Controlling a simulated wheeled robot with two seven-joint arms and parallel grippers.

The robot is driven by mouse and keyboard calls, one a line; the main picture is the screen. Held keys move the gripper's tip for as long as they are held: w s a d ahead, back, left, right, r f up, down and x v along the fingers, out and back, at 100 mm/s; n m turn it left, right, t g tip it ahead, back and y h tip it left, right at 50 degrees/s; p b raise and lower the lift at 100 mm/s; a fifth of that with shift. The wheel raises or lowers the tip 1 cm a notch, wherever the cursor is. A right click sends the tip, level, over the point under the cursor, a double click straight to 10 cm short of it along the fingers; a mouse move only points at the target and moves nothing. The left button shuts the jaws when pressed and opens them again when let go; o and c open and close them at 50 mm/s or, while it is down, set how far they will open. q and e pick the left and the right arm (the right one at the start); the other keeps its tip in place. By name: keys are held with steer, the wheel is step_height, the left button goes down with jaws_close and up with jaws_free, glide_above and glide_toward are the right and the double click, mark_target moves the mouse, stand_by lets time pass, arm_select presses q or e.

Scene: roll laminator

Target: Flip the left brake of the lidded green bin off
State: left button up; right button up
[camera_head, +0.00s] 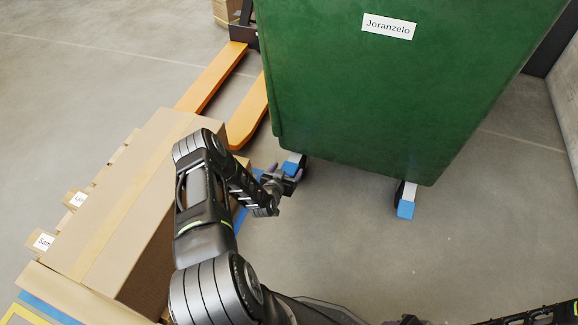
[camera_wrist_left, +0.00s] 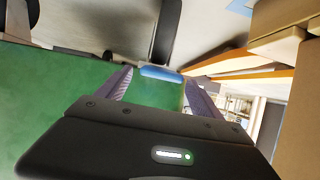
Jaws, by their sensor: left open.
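The green bin (camera_head: 390,90), labelled "Joranzelo", stands at the upper centre of the head view; its top is cut off by the frame. Its left brake, a blue pedal (camera_head: 292,167), sits at the bin's lower left corner, partly hidden by my gripper. My left gripper (camera_head: 284,173) is open and empty right at this pedal. In the left wrist view the blue pedal (camera_wrist_left: 160,72) shows between and just beyond the open fingers (camera_wrist_left: 160,84); I cannot tell if they touch it. Dark parts of my right arm show at the bottom right edge; its gripper (camera_head: 411,320) is barely visible.
The right brake's blue pedal (camera_head: 405,209) is on the bin's other front caster. Cardboard boxes (camera_head: 125,215) stand on the left, close beside my left arm. An orange pallet jack (camera_head: 213,78) lies behind them. The floor (camera_head: 340,240) in front of the bin is clear.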

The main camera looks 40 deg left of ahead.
arm_select(q)
steer(key=p+v, duration=0.1)
steer(key=v, duration=0.3)
steer(key=shift+s+r, duration=0.15)
steer(key=shift+d, duration=0.1)
steer(key=s+d+g+h, duration=0.2)
steer(key=d+h, duration=0.1)
steer(key=d, duration=0.8)
steer(key=s+d+g+h, duration=0.1)
steer(key=d+g+h, duration=0.15)
steer(key=d, duration=0.85)
steer(key=s+d+r+m+g+h, duration=0.1)
steer(key=s+d+r+g, duration=0.2)
steer(key=s+d, duration=0.65)
steer(key=s+d+r+m+g+h, duration=0.1)
steer(key=s+d+r+g+h, duration=0.2)
steer(key=s+d, duration=0.65)
step_height(320, 180, up, 25)
steer(key=s+a+y+p, duration=0.1)
steer(key=s+a+p, duration=0.1)
steer(key=p, duration=2.3)
steer(key=shift+s+g, duration=0.4)
steer(key=shift+g, duration=0.05)
